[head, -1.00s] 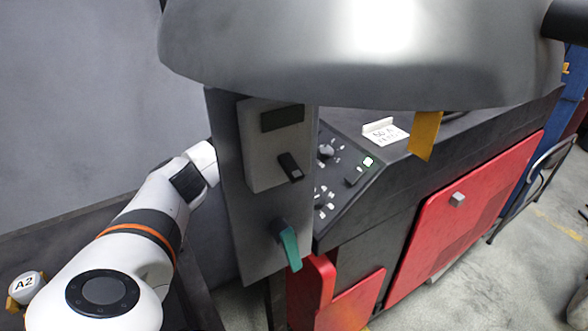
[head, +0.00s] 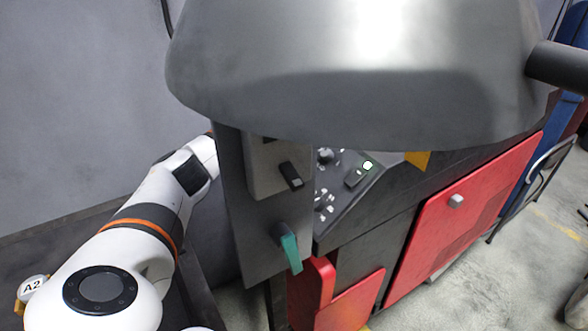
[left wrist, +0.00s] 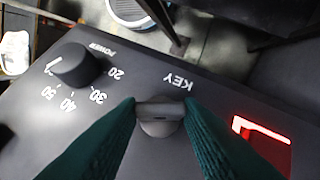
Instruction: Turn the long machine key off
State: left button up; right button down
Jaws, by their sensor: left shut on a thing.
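In the left wrist view the key (left wrist: 161,108) is a grey bow standing on a round lock in a dark panel (left wrist: 215,100), beside the printed word KEY. Its bow lies across the picture. My left gripper (left wrist: 160,116) has its two dark green fingers shut on it, one on each side. In the head view my left arm (head: 150,215) reaches in behind a grey upright plate (head: 250,225), which hides the gripper and the key. My right gripper is not in view.
A black POWER knob (left wrist: 75,65) and a red-lit display (left wrist: 262,142) flank the key. In the head view the plate carries a teal lever (head: 290,250) and a black handle (head: 290,175). A large metal hood (head: 350,90) overhangs the control console (head: 340,205).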

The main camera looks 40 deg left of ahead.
pick_arm(q)
jog(key=n+h, duration=0.2)
jog(key=n, duration=0.1)
jog(key=shift+a+t, duration=0.25)
jog(key=shift+t, duration=0.05)
jog(key=n+h, duration=0.1)
jog(key=n+t+h, duration=0.1)
jog(key=n, duration=0.1)
jog(key=shift+s+a+f+p, duration=0.15)
jog(key=shift+s+a+p, duration=0.05)
jog(key=shift+p, duration=0.15)
jog(key=n+t+h, duration=0.1)
jog(key=n, duration=0.1)
jog(key=n+t+h+p, duration=0.1)
jog(key=n, duration=0.2)
jog(key=shift+s+a+f+t, duration=0.1)
jog(key=shift+s+f+t, duration=0.05)
jog(key=shift+t, duration=0.15)
jog(key=o, duration=1)
